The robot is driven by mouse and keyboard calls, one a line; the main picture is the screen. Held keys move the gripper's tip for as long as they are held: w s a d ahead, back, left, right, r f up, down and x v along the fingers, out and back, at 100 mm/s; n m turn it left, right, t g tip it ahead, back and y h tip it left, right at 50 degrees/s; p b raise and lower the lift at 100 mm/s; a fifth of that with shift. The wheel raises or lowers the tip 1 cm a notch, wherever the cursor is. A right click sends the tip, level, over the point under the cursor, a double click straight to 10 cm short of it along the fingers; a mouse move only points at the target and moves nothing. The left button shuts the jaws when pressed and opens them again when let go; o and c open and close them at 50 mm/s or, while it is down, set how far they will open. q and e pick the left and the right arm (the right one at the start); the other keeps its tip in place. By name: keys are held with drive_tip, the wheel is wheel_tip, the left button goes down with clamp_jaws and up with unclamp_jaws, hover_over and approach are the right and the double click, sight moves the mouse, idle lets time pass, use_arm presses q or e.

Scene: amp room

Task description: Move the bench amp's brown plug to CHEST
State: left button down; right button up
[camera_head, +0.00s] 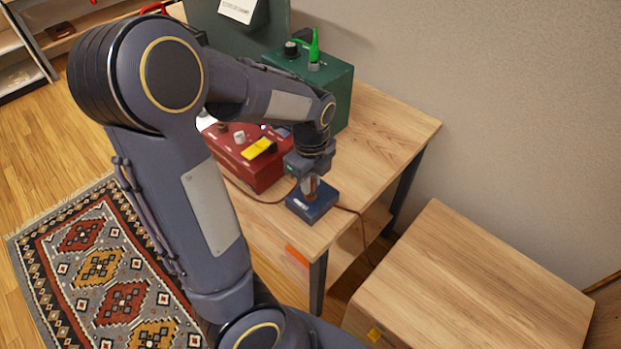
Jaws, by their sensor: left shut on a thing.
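My left gripper (309,186) points down over a small dark blue box (312,205) on the wooden bench. It is shut on a brown plug (313,183), mostly hidden between the fingers, at the top of the box. I cannot tell whether the plug is seated in the box. A red amp box (245,170) with knobs and a yellow switch stands left of the gripper, partly behind my arm. A thin brown cord (262,201) runs along the bench between the red box and the blue box. My right gripper is out of view. No label reading CHEST is legible.
A dark green box (337,88) with a green plug (315,47) stands at the bench's back. A cord (362,232) hangs over the bench's right edge. A lower wooden cabinet (470,285) stands at right, its top clear. The bench top (392,125) is bare at right.

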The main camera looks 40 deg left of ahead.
use_arm(q)
drive_tip(key=shift+f, duration=0.2)
drive_tip(key=c, duration=1.2)
unclamp_jaws()
drive_tip(key=shift+r, duration=0.15)
wheel_tip(320, 180, up, 8)
drive_tip(key=shift+f+p, duration=0.2)
drive_tip(key=shift+p, duration=0.25)
drive_tip(key=s+d+r+n+t+h+p, duration=0.3)
drive_tip(key=s+d+n, duration=0.7)
drive_tip(key=n, duration=1)
drive_tip(key=s+r+t, duration=0.2)
drive_tip(key=s, duration=0.1)
drive_tip(key=shift+s+r+n+t+h, duration=0.2)
drive_tip(key=shift+n+t+h, duration=0.1)
drive_tip(key=shift+n+h, duration=0.1)
